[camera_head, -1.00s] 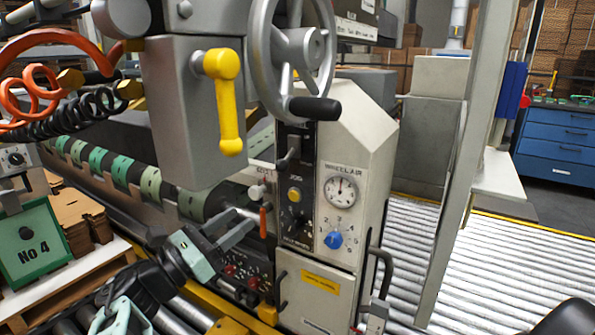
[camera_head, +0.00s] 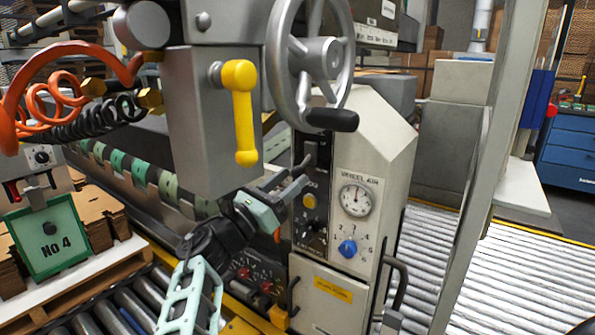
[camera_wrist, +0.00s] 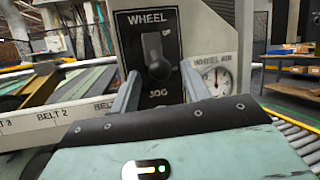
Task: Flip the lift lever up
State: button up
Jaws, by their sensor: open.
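No label reading LIFT is legible to me. In the wrist view a black-knobbed lever (camera_wrist: 159,69) stands on a dark plate marked WHEEL above and JOG below. Its knob hangs at the lower end of a grey slot. My gripper (camera_wrist: 160,82) is open, with one finger on each side of the knob in the picture; contact cannot be told. In the head view my gripper (camera_head: 292,182) is raised in front of the dark control strip (camera_head: 309,215) and hides part of it. A yellow handle (camera_head: 243,112) hangs down on the grey housing.
A spoked handwheel (camera_head: 318,58) with a black grip overhangs the strip. A pressure gauge (camera_head: 356,200) and blue knob (camera_head: 347,249) sit to its right. Orange hoses (camera_head: 45,75) hang at the left. A roller conveyor (camera_head: 480,270) lies at the right.

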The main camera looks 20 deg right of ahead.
aim_at(298, 172)
jog(key=shift+x, duration=1.6)
grip_shut()
